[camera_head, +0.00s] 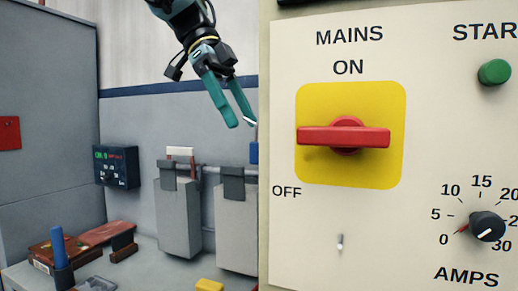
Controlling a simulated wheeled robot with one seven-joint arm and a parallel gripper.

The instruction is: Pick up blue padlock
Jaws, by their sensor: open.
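No blue padlock can be made out for certain. A small blue piece (253,152) shows at the left edge of the front panel, which hides the rest of it; I cannot tell whether it is the padlock. My gripper (241,122) hangs from the top with its two teal fingers apart and nothing visible between them. Its right fingertip is close to the panel's edge in the picture, above the small blue piece.
A cream control panel (290,235) with a red switch handle (345,137) fills the right side. Grey hanging boxes (178,218) stand behind. A bench holds a blue upright handle (60,248), brown blocks (123,240) and a yellow object (208,285).

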